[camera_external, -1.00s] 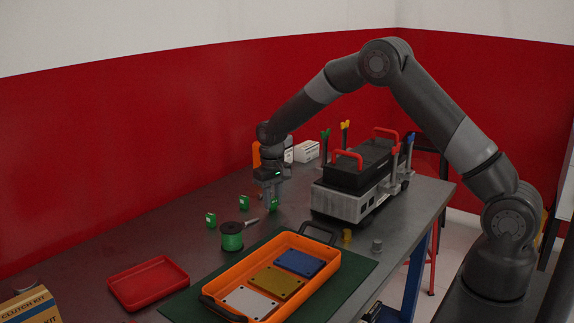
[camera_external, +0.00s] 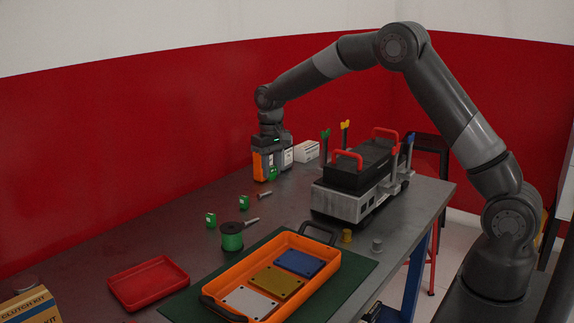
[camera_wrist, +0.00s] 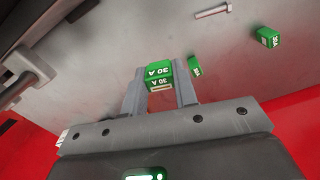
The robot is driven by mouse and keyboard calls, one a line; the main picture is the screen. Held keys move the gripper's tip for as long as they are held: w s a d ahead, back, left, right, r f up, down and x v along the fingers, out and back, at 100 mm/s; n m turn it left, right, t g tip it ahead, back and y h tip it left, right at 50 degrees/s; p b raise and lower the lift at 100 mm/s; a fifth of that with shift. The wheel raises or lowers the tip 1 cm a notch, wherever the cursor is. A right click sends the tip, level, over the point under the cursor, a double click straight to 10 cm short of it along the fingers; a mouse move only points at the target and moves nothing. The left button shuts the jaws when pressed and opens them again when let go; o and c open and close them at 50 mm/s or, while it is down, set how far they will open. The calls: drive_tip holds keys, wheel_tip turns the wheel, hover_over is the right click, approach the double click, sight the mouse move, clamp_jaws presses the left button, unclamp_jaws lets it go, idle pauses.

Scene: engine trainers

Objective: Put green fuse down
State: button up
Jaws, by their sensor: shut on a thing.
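My gripper (camera_external: 272,163) is shut on a green fuse (camera_external: 273,174) and holds it above the far part of the workbench. In the wrist view, this fuse (camera_wrist: 160,76), marked 30 A, sits between the two fingers of my gripper (camera_wrist: 161,88). Two more green fuses stand on the bench toward the camera: one nearer fuse (camera_external: 211,219) and one farther fuse (camera_external: 244,202). In the wrist view, these two also show, one beside the right finger (camera_wrist: 195,66) and one farther right (camera_wrist: 268,37).
An orange box (camera_external: 259,165) and a white box (camera_external: 306,151) stand near my gripper. A grey engine block (camera_external: 345,202) is to the right. Bolts (camera_external: 265,194), a green wire spool (camera_external: 231,238), an orange tray (camera_external: 328,277) and a red tray (camera_external: 181,281) lie toward the front.

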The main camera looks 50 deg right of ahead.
drive_tip(key=w+a+n, duration=0.1)
drive_tip(key=a, duration=1.6)
drive_tip(key=n, duration=0.1)
hover_over(163, 283)
drive_tip(key=f, duration=0.5)
drive_tip(key=shift+w+d+f, duration=0.1)
drive_tip(key=shift+w+d, duration=0.05)
drive_tip(key=shift+d, duration=0.2)
drive_tip(key=shift+a+f, duration=0.25)
drive_tip(key=shift+a, duration=0.05)
drive_tip(key=shift+f, duration=1.9)
drive_tip(key=shift+f, duration=0.15)
drive_tip(key=o, duration=0.9)
drive_tip(key=shift+o, duration=0.2)
